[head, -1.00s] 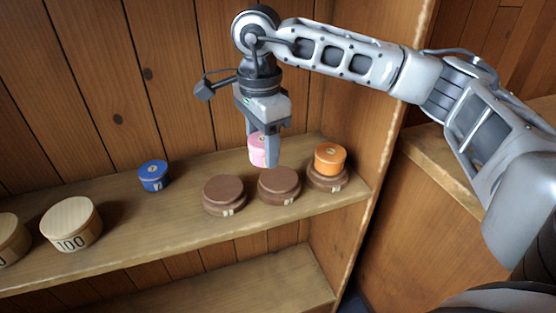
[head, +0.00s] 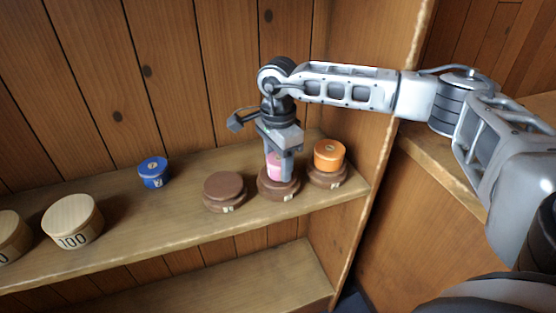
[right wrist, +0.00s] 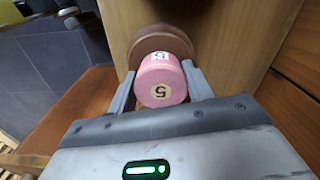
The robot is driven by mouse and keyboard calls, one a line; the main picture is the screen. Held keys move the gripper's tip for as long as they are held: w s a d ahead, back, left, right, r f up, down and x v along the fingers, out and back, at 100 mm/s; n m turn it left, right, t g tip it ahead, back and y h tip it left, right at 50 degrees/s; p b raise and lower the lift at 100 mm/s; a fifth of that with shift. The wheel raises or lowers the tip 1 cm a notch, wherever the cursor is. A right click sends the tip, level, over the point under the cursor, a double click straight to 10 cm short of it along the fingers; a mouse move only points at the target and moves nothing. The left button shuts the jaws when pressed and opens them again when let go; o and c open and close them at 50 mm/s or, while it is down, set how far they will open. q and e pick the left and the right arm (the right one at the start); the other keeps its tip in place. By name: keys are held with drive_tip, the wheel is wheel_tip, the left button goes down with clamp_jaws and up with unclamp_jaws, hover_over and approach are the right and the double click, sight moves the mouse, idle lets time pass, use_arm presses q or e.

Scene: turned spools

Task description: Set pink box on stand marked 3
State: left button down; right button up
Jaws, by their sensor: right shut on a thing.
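The pink box (head: 272,164) is a small round box held between the fingers of my right gripper (head: 280,172). In the right wrist view the pink box (right wrist: 163,78) shows a 5 on its lid, with a finger on each side. It is over the middle brown round stand (head: 278,191), at or just above its top; I cannot tell if they touch. In the right wrist view a brown stand (right wrist: 155,38) shows behind the box. The left brown stand (head: 225,192) is empty. The stand labels are too small to read surely. My left gripper is not in view.
The orange box (head: 329,155) sits on the right brown stand (head: 327,179), close to my right gripper. A blue box (head: 153,172) stands on the wooden shelf (head: 135,225) at left. Pale round boxes, one marked 100 (head: 72,222), are further left. The shelf's side wall is at right.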

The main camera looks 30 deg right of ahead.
drive_tip(key=shift+f, duration=0.2)
drive_tip(key=o, duration=1)
drive_tip(key=shift+c, duration=0.2)
